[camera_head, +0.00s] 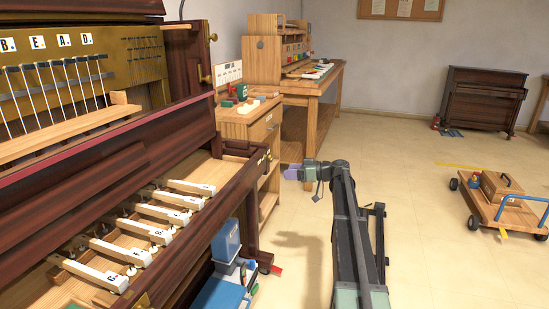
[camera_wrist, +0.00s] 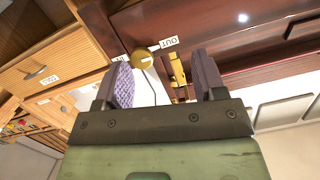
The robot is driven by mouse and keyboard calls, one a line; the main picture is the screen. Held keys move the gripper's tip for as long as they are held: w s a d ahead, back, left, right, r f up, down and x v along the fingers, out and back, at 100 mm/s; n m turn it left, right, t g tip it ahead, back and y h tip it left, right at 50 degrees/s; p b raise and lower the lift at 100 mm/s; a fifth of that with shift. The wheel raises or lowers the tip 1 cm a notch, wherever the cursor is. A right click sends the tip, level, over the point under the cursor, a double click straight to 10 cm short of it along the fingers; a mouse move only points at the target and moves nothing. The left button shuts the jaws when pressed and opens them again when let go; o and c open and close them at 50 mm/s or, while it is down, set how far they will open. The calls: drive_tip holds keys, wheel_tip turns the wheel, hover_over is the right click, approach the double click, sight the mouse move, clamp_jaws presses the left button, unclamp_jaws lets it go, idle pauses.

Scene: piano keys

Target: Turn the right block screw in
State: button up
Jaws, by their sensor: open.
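The right block screw is a round brass knob with a pale slot mark (camera_wrist: 143,59) on the dark red-brown wood of the piano's end. In the head view it shows small at the right end of the key bed (camera_head: 263,162). An "OUT" label (camera_wrist: 168,43) sits beside it; another label on its other side is mostly hidden by a finger. My gripper (camera_wrist: 164,78) is open, with purple ridged pads and nothing between them. In the head view my gripper (camera_head: 291,174) is just right of the screw, apart from it.
A brass fitting (camera_wrist: 178,72) lies close to the screw, near the other finger. A wooden drawer cabinet (camera_head: 250,125) stands behind the piano end. White key blocks (camera_head: 153,232) lie in the open key bed. Floor to the right is free up to a cart (camera_head: 510,213).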

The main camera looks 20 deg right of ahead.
drive_tip(key=n+t+y, duration=0.1)
drive_tip(key=n+t, duration=0.1)
approach(272, 157)
drive_tip(key=d, duration=0.1)
drive_tip(key=x, duration=1)
drive_tip(key=shift+a, duration=0.4)
drive_tip(key=shift+c, duration=0.3)
drive_tip(key=c, duration=0.8)
drive_tip(key=shift+m, duration=0.3)
drive_tip(key=shift+c, duration=0.2)
